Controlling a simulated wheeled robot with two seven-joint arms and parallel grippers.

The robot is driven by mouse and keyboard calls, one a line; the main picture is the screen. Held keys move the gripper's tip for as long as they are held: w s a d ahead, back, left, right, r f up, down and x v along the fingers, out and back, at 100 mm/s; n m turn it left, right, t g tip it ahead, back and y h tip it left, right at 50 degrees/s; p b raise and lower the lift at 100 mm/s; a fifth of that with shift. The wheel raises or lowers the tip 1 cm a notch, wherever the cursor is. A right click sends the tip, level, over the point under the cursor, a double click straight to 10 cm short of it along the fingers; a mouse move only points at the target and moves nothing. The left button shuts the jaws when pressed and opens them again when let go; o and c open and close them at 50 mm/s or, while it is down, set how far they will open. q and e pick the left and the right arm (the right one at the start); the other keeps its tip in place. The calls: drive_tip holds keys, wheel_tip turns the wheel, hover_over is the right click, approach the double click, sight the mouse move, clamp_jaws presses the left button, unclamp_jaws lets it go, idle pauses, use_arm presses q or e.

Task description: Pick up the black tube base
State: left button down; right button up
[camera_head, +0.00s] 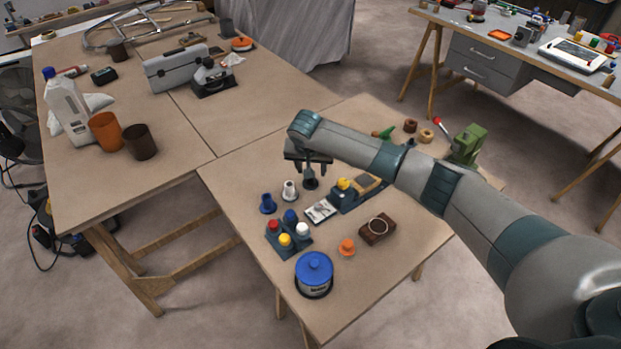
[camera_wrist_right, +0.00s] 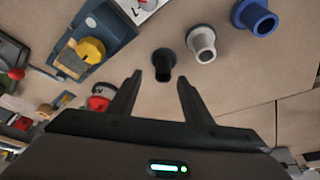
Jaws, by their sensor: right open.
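The black tube base (camera_head: 311,183) stands on the front table under my right gripper (camera_head: 308,162). In the right wrist view the black tube base (camera_wrist_right: 162,64) shows just beyond the fingertips, in line with the gap between them. My right gripper (camera_wrist_right: 160,80) is open and empty, with its fingers apart. A white tube base (camera_head: 289,190) stands beside the black one, and a blue tube base (camera_head: 268,204) stands farther left. My left gripper is not in view.
A dark blue fixture with a yellow part (camera_head: 343,184) stands close by the black base. A block with coloured caps (camera_head: 288,239), a blue-lidded tin (camera_head: 314,272), an orange part (camera_head: 347,246) and a brown box (camera_head: 377,229) stand nearer.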

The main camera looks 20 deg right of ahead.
drive_tip(key=shift+w+f+p, duration=0.75)
drive_tip(key=shift+f, duration=0.3)
drive_tip(key=shift+x, duration=1.4)
drive_tip(key=shift+s, duration=0.1)
drive_tip(key=shift+c, duration=0.3)
clamp_jaws()
drive_tip(key=shift+r, duration=0.2)
